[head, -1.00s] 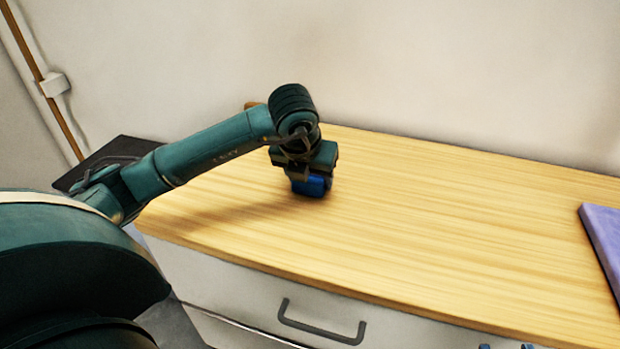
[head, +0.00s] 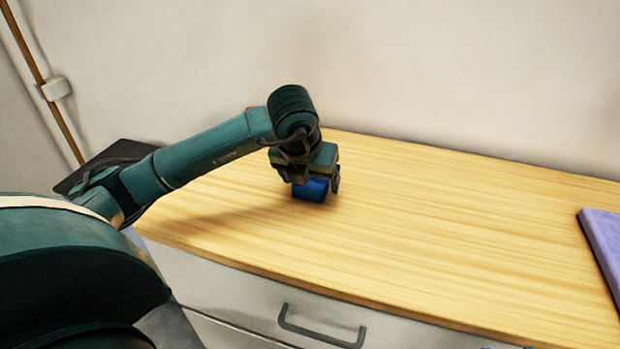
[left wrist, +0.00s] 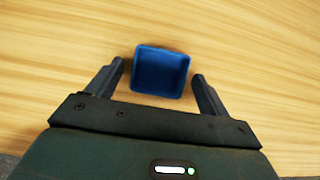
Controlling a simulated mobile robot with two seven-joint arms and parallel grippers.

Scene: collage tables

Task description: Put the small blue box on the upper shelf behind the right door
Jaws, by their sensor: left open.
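The small blue box (head: 311,190) stands on the wooden cabinet top, under my left gripper (head: 318,188). In the left wrist view the box (left wrist: 161,72) is between the two fingers of my left gripper (left wrist: 160,82), with a gap on each side. The left gripper is open and points down. The upper part of the box is hidden by the gripper in the head view. My right gripper is in neither view. The upper shelf and the right door are not in view.
The wooden top (head: 450,230) is broad and mostly clear. A purple flat object (head: 602,240) lies at its right edge. A drawer with a dark handle (head: 320,330) is below the front edge. A pale wall (head: 450,70) stands behind.

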